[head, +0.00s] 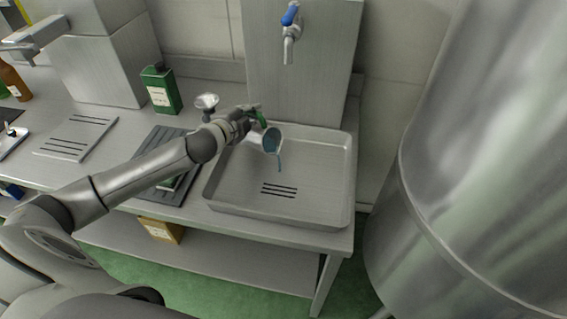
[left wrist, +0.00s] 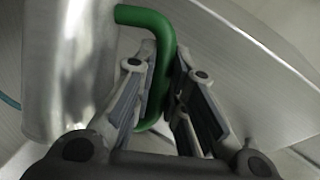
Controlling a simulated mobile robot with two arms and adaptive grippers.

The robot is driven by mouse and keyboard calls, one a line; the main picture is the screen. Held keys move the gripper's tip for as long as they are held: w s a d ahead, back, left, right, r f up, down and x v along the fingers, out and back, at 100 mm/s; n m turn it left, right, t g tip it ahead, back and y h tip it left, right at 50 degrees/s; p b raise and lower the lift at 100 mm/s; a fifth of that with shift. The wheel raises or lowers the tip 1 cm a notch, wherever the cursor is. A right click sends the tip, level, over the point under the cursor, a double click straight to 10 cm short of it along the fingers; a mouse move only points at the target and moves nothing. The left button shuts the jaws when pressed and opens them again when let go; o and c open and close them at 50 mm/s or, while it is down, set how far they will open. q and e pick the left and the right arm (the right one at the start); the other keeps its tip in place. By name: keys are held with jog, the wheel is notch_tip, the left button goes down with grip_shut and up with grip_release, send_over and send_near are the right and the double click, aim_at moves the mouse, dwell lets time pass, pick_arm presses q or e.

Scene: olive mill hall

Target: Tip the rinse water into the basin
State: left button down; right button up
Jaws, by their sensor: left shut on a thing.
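My left gripper (head: 255,116) is shut on the green handle (head: 262,119) of a metal jug (head: 257,142). The jug is tilted over the left back part of the steel basin (head: 290,221), its mouth facing right and down. In the left wrist view the fingers (left wrist: 165,75) close on the green handle (left wrist: 148,18), with the shiny jug body (left wrist: 75,70) at left. My right gripper is not in view.
A blue-levered tap (head: 289,35) hangs above the basin's back edge. A green tin (head: 160,90) stands behind a dark ribbed mat (head: 152,172) on the steel bench. A large steel tank (head: 480,170) closes off the right side.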

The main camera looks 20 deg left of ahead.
aim_at(260, 113)
pick_arm(q)
jog(key=shift+d+r, duration=0.15)
jog(key=shift+r, duration=0.1)
jog(key=shift+s+d+r+m+t, duration=0.15)
jog(key=shift+d+m, duration=0.05)
jog(key=shift+d, duration=0.15)
jog(key=shift+s+d+r+m+t, duration=0.1)
jog(key=shift+d+r+m+t, duration=0.1)
jog(key=shift+d, duration=0.15)
jog(key=shift+s+d+r+m+y, duration=0.15)
jog(key=shift+d+y, duration=0.05)
jog(key=shift+d, duration=0.2)
jog(key=shift+s+d+r+m+y, duration=0.1)
jog(key=shift+d+m+y, duration=0.1)
jog(key=shift+d, duration=0.15)
jog(key=shift+s+d+r+m+t, duration=0.1)
jog(key=shift+d+r+m+t, duration=0.2)
jog(key=shift+d+m, duration=0.1)
